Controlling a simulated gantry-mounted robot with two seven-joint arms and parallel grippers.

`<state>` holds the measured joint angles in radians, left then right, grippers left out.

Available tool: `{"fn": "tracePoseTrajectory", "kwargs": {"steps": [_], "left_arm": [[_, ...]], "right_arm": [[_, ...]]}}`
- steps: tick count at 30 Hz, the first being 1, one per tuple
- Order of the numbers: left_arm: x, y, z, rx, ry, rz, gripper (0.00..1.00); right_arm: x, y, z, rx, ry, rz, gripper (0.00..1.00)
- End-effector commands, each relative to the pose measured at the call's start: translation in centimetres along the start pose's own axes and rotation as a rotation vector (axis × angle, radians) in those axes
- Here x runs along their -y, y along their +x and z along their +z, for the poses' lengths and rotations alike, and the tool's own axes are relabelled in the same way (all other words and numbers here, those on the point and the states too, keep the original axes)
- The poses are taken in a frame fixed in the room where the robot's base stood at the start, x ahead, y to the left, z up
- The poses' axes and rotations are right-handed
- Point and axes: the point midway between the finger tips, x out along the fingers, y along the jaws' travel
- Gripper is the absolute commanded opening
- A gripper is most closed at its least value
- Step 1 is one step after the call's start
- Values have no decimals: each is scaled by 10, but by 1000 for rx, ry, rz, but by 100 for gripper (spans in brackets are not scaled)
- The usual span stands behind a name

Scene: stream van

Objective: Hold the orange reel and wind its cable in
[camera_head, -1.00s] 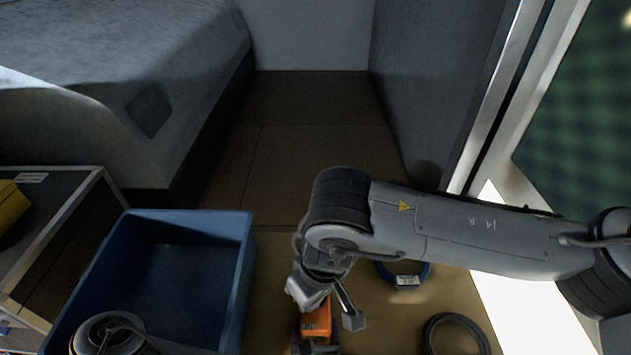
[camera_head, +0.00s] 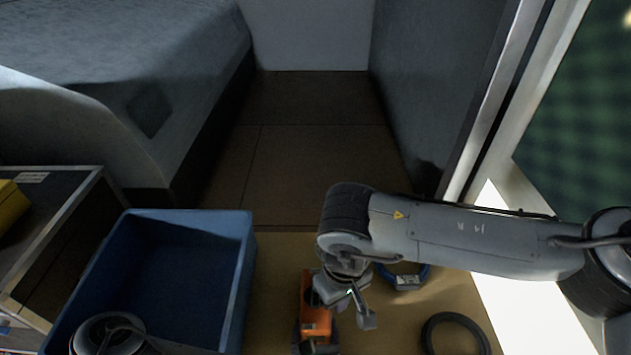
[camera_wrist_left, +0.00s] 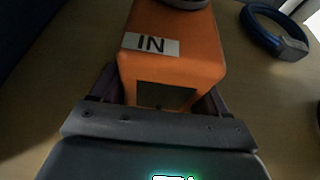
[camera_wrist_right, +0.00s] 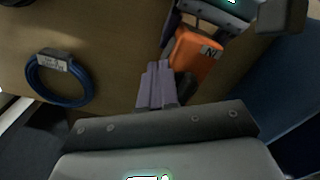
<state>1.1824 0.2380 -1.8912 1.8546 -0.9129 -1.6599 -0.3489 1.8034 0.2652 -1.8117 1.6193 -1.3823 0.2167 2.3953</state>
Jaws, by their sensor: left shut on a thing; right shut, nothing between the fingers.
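The orange reel (camera_head: 316,318) stands on the tan surface at the bottom middle of the head view. In the left wrist view the reel (camera_wrist_left: 175,55) carries a white "IN" label, with part of a grey round piece at the top edge. My left gripper (camera_wrist_left: 160,100) is shut on the reel's body. My right gripper (camera_wrist_right: 158,88) is shut and empty, its purple fingers together just beside the reel (camera_wrist_right: 193,55). In the head view my right arm's hand hangs just right of the reel and hides part of it. I cannot make out the cable.
A blue coiled cable (camera_head: 420,272) and a black coil (camera_head: 430,322) lie right of the reel. A blue crate (camera_head: 245,260) stands to the left. A bench with a yellow thing (camera_head: 12,208) is at far left. The aisle floor behind is clear.

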Motion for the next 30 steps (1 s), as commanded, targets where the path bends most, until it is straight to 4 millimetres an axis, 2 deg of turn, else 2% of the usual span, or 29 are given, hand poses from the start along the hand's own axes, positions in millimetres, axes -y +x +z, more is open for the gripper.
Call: {"fn": "tracePoseTrajectory", "kwargs": {"steps": [7,30], "left_arm": [[0,0,1,2,-1,0,38],[0,0,1,2,-1,0,38]], "right_arm": [[0,8,0,-1,0,-1,0],[2,8,-4,-2,-1,-1,0]]}}
